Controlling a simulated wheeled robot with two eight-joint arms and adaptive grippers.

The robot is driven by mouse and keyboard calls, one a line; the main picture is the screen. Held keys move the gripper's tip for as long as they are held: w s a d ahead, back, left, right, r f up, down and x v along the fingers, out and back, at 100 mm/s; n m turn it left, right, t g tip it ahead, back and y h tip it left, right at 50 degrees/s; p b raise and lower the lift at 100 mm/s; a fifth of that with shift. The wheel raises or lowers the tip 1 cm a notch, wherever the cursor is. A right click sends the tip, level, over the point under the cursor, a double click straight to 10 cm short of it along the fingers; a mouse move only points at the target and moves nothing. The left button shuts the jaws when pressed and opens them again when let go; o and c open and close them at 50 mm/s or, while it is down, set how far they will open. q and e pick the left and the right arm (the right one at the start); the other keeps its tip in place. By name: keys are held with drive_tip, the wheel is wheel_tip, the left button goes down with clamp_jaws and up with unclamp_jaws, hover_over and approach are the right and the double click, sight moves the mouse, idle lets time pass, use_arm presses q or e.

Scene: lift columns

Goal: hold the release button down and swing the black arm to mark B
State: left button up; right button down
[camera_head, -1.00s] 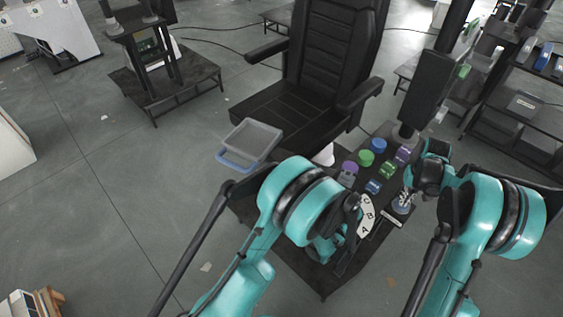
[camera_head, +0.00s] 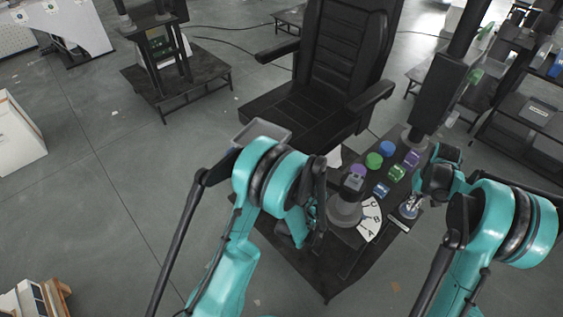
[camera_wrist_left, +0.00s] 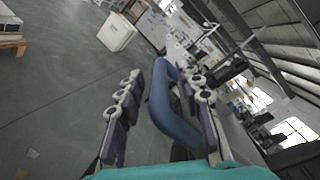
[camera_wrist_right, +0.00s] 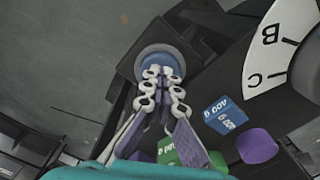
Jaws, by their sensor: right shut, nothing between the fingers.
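In the head view a white scale (camera_head: 368,220) with letters lies beside a round grey base (camera_head: 345,211). The right wrist view shows B and C on the scale (camera_wrist_right: 283,50). My right gripper (camera_wrist_right: 163,74) is shut and empty, its fingertips over and seemingly against a round blue button (camera_wrist_right: 158,60) in a grey collar. My left gripper (camera_wrist_left: 165,78) has its fingers on both sides of a curved blue bar (camera_wrist_left: 170,112); whether they clamp it is unclear. The head view mostly hides that gripper behind my left arm. I cannot clearly tell the black arm apart there.
Green, blue and purple buttons and blocks, including a green button (camera_head: 374,160), crowd the panel. A black seat (camera_head: 335,70) stands behind it. A grey tray (camera_head: 262,131) is partly hidden by my left arm. A dark upright (camera_head: 437,92) rises at the back right.

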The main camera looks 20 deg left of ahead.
use_arm(q)
clamp_jaws()
drive_tip(key=shift+s, duration=0.15)
use_arm(e)
drive_tip(key=shift+a, duration=0.1)
use_arm(q)
drive_tip(key=s+d+n+g, duration=0.1)
drive_tip(key=s+n+g, duration=0.2)
drive_tip(key=s, duration=0.5)
drive_tip(key=shift+s+d+g+y, duration=0.15)
drive_tip(key=shift+d+g+y, duration=0.2)
drive_tip(key=shift+g, duration=0.25)
drive_tip(key=shift+f, duration=0.1)
